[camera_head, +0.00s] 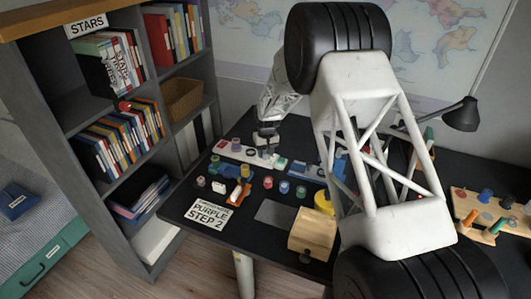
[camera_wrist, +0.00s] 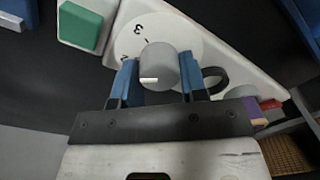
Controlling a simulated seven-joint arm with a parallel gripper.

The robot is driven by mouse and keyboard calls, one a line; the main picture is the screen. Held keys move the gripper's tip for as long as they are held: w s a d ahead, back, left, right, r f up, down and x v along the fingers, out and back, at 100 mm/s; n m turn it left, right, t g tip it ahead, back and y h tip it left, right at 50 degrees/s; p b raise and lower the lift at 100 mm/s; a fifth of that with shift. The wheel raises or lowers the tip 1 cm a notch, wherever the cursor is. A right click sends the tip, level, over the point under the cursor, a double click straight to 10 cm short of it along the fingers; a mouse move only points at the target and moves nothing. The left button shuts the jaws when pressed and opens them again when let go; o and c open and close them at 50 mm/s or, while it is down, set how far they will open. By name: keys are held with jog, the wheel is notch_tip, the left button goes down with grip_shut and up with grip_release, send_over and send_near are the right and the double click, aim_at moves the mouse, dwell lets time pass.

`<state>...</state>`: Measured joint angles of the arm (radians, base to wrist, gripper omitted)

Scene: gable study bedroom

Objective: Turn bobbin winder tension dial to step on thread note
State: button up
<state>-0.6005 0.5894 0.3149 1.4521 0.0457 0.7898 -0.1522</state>
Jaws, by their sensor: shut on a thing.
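The tension dial is a grey round knob (camera_wrist: 160,64) on a white numbered disc (camera_wrist: 190,36) in the wrist view. A 3 and a partly covered 2 show on the disc. A short white mark shows on the knob's near side; I cannot tell which number it points at. My gripper (camera_wrist: 158,80) is shut on the knob, one blue fingertip on each side. In the head view my gripper (camera_head: 267,133) is over the white bobbin winder base (camera_head: 232,153) and hides the dial. The thread note (camera_head: 210,214) lies at the desk's front left and reads "PURPLE STEP 2" below a smaller line.
A green block (camera_wrist: 80,25) sits on the white base beside the disc. Several coloured spools and a wooden box (camera_head: 313,232) stand on the dark desk. A bookshelf (camera_head: 190,139) borders the desk's left; a black lamp (camera_head: 462,115) is at right. My arm covers the middle.

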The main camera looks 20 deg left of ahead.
jog(key=o, duration=0.9)
jog(key=shift+r, duration=0.1)
jog(key=shift+d+r, duration=0.15)
jog(key=shift+r, duration=3.7)
jog(key=shift+w, duration=0.1)
